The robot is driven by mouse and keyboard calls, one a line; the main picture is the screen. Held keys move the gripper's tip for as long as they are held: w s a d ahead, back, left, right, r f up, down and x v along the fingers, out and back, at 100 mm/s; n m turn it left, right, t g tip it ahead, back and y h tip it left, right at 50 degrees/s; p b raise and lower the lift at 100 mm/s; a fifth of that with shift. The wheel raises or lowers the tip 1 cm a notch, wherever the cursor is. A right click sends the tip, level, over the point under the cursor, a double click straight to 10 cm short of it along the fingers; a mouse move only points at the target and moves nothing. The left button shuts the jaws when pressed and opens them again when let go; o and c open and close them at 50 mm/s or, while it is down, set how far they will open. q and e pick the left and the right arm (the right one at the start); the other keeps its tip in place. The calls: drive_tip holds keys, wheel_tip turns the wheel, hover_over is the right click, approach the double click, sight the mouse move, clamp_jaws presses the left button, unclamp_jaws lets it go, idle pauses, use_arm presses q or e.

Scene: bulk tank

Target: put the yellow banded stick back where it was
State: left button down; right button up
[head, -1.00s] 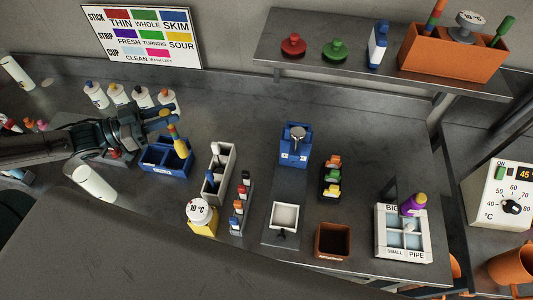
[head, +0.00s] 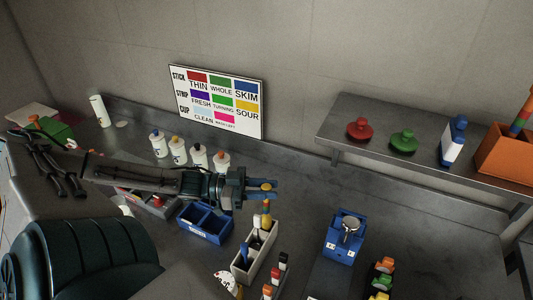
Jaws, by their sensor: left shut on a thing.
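My left gripper (head: 262,190) is shut on the yellow banded stick (head: 266,214), which hangs down below the fingers. The stick is over the pale grey compartment box (head: 243,268), near its far end. I cannot tell whether its lower end is inside the box. A white-topped stick stands in the same box. The blue divided box (head: 206,226) sits to the left of it. My right gripper is not in view.
Several white bottles (head: 178,150) stand behind my left arm. Sticks with coloured tops (head: 276,275) stand to the right of the grey box, and a blue holder (head: 345,236) is further right. A shelf (head: 400,155) juts from the wall. A sign board (head: 217,102) leans at the back.

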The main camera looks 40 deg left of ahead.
sight(266, 217)
use_arm(q)
drive_tip(key=shift+f+b, duration=1.5)
drive_tip(key=shift+f, duration=0.3)
drive_tip(key=shift+f, duration=0.2)
drive_tip(key=c, duration=1.2)
unclamp_jaws()
drive_tip(key=shift+r, duration=0.1)
drive_tip(key=shift+r, duration=0.25)
drive_tip(key=p+v, duration=0.5)
drive_tip(key=v, duration=0.2)
drive_tip(key=shift+s+a+f+p, duration=0.15)
drive_tip(key=shift+s+p, duration=0.05)
drive_tip(key=shift+p, duration=0.2)
